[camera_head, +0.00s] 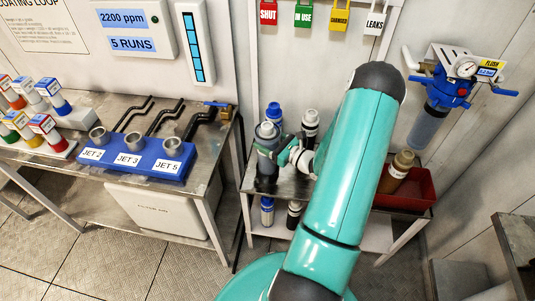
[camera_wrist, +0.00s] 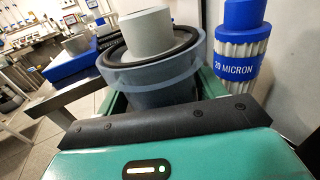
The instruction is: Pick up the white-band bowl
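A smoky grey-blue bowl (camera_head: 267,168) stands on the metal bench in the head view, with a pale grey cylinder in its top. In the wrist view, the bowl (camera_wrist: 150,82) fills the space ahead, with a black ring around its rim. I cannot make out a clear white band on it. My gripper (camera_head: 287,153) is at the bowl's right side in the head view. In the wrist view, green finger parts show on both sides of the bowl. The palm edge hides its lower part, so I cannot tell whether the fingers touch it.
A blue-topped 20 micron cartridge (camera_wrist: 243,45) stands close to the right in the wrist view. A red tray (camera_head: 412,203) and brown bowl (camera_head: 398,170) are right. A blue jet block (camera_head: 130,152) is on the left bench.

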